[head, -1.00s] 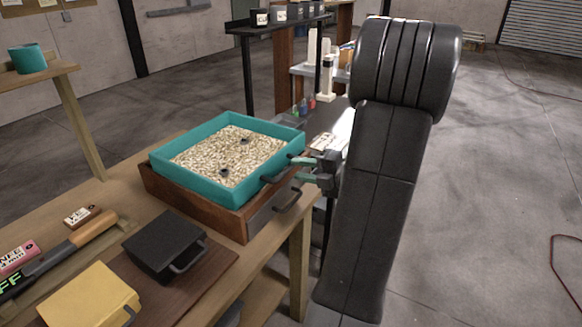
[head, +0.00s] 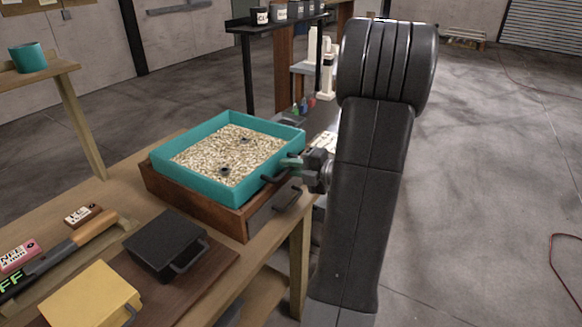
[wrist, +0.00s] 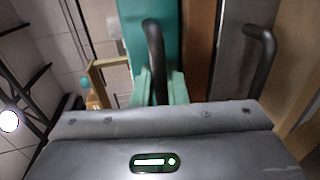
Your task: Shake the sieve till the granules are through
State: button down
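The teal sieve (head: 237,198) is a square tray full of pale granules (head: 226,157), with two dark knobs showing among them. It sits on a wooden box (head: 195,210) on the bench. My gripper (head: 291,163) is at the sieve's dark front handle (head: 275,175). In the wrist view, the handle (wrist: 153,45) runs between my two green fingers (wrist: 160,88), which look closed against it. The sieve's teal wall (wrist: 175,40) is just beyond. The mesh and the inside of the box are hidden.
The box has a grey drawer front with a handle (head: 287,200). A black box (head: 166,243), a yellow box (head: 90,297) and a long-handled tool (head: 65,250) lie on the bench (head: 150,195). A black shelf (head: 262,30) stands behind. Open floor lies right.

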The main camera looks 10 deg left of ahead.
aim_at(272, 160)
jog(key=b+x, duration=0.1)
jog(key=x, duration=0.2)
jog(key=r+b+x, duration=0.1)
jog(key=b+x, duration=0.1)
jog(key=shift+w+a, duration=0.15)
jog(key=shift+a, duration=0.35)
jog(key=shift+r, duration=0.1)
jog(key=c, duration=1.6)
grip_release()
jog(key=shift+a, duration=0.1)
jog(key=shift+o, duration=0.2)
jog(key=v, duration=1.3)
jog(key=shift+d, duration=0.4)
